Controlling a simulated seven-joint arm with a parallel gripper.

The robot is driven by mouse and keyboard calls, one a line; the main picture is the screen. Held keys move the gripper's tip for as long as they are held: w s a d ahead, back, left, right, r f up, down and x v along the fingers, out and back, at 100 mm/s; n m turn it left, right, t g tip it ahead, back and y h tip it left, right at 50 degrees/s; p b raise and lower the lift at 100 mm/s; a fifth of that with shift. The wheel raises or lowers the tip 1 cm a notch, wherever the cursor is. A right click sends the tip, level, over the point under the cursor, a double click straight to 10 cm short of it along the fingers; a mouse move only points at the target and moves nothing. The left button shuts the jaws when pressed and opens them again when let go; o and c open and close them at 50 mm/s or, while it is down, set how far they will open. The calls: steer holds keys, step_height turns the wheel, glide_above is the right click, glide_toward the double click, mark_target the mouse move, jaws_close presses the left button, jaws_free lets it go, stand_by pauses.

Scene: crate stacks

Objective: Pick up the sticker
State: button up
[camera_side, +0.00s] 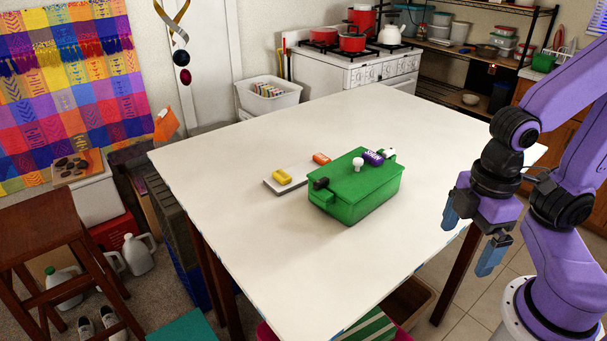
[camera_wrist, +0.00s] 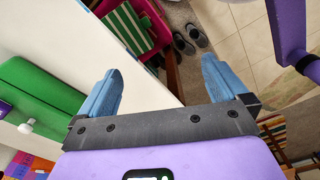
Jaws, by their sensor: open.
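A green box (camera_side: 362,197) with a lid stands on the white table. A small purple piece with pale lettering (camera_side: 373,157) lies at the lid's far edge; I cannot tell whether it is the sticker. No other thing is clearly a sticker. A white knob (camera_side: 357,164) sits on the lid and also shows in the wrist view (camera_wrist: 26,128). My gripper (camera_side: 470,233) is open and empty, to the right of the box and past the table's edge. In the wrist view its blue fingers (camera_wrist: 160,66) are wide apart, with the green box (camera_wrist: 40,88) to their left.
A pale tray or board (camera_side: 272,188) with a yellow block (camera_side: 282,177) lies left of the box, and an orange block (camera_side: 321,158) is behind. Most of the white table (camera_side: 240,250) is clear. A brown stool (camera_side: 40,232) stands at the left, a stove (camera_side: 350,73) behind.

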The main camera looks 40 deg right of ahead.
steer(key=shift+c, duration=0.3)
steer(key=shift+c, duration=1.1)
